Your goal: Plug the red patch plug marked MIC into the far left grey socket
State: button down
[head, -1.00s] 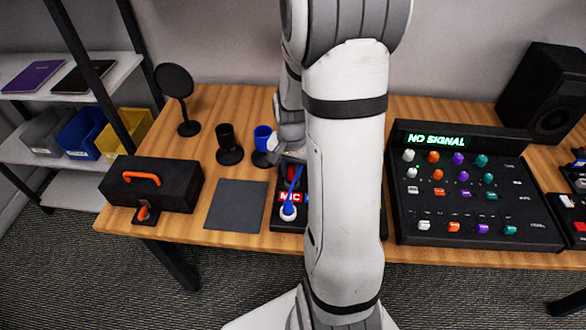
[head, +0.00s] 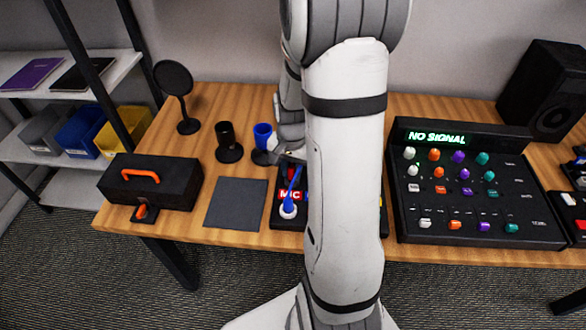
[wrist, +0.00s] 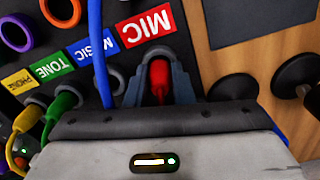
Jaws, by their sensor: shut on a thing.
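In the wrist view, my gripper (wrist: 158,85) is shut on the red plug (wrist: 158,78), which sits between the fingertips just beside the red MIC label (wrist: 146,22). Whether its tip is still in its holder is hidden. In the head view my arm covers most of the black patch panel (head: 275,217).
Green (wrist: 60,103) and yellow (wrist: 22,140) plugs stand in the row beside the red one. Purple (wrist: 62,10) and orange (wrist: 15,32) rings lie across the labels. A dark mat (head: 236,204) is left of the panel; a mixer (head: 480,210) is right. A blue cup (head: 263,136) stands behind.

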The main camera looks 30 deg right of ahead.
jog(key=c, duration=0.7)
grip_release()
jog(key=shift+r+p, duration=2.65)
jog(key=shift+r, duration=0.9)
jog(key=s+a+r+n+t, duration=0.1)
jog(key=s+a+r+n, duration=0.2)
jog(key=s+a+r, duration=0.1)
jog(key=s+a+r+n, duration=0.3)
jog(key=s+r, duration=0.1)
jog(key=r, duration=0.1)
jog(key=s+a+r+n+t, duration=0.1)
jog(key=s+a+r+n, duration=0.2)
jog(key=s+a+r, duration=0.1)
jog(key=shift+s+a+r+n+t, duration=0.1)
jog(key=shift+a+r+n+t, duration=0.25)
jog(key=shift+r, duration=0.4)
